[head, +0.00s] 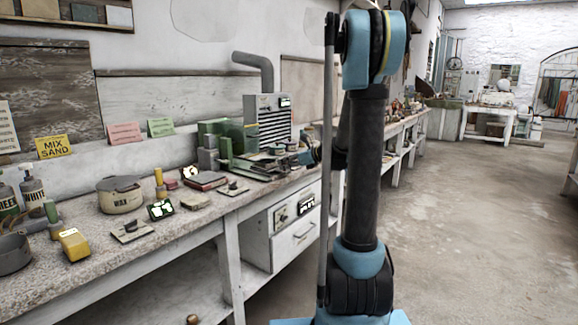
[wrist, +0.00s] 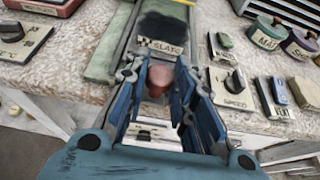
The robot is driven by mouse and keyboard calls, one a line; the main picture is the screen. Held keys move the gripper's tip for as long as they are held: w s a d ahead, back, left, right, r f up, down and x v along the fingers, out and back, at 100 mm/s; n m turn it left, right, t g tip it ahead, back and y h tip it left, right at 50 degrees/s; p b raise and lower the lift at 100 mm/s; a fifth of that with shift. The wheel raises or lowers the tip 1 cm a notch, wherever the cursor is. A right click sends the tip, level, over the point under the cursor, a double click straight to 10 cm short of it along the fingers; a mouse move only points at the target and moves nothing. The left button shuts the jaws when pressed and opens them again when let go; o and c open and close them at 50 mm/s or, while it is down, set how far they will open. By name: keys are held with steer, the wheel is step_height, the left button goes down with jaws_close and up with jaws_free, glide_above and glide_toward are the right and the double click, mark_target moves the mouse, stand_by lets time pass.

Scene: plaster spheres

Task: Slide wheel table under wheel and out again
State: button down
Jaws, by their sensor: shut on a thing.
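The green machine (head: 228,145) stands on the bench in front of a grey louvred cabinet. Its low bed reaches right toward my gripper (head: 292,148), which is small and partly hidden by my arm. In the wrist view a table with a dark pad (wrist: 165,27) lies between green rails (wrist: 110,45). A small label plate crosses its near end. My gripper (wrist: 160,77) is shut on a reddish-brown knob (wrist: 160,80) at that end, with a blue-edged finger on each side. I cannot make out the wheel in either view.
Dials and labelled plates lie right of the rails, including a black knob (wrist: 235,82) and round pots (wrist: 265,32). A wax pot (head: 121,194), a yellow block (head: 74,244) and small plates fill the bench's left part. The floor (head: 480,220) at right is clear.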

steer(key=shift+d, duration=0.2)
steer(key=c, duration=1.8)
jaws_free()
steer(key=shift+f, duration=0.1)
steer(key=o, duration=0.4)
steer(key=shift+s+d, duration=0.15)
steer(key=shift+d, duration=0.05)
steer(key=shift+o, duration=0.2)
steer(key=shift+a, duration=0.1)
steer(key=v, duration=1.1)
steer(key=shift+s+d+r, duration=0.2)
steer(key=shift+d+r, duration=0.05)
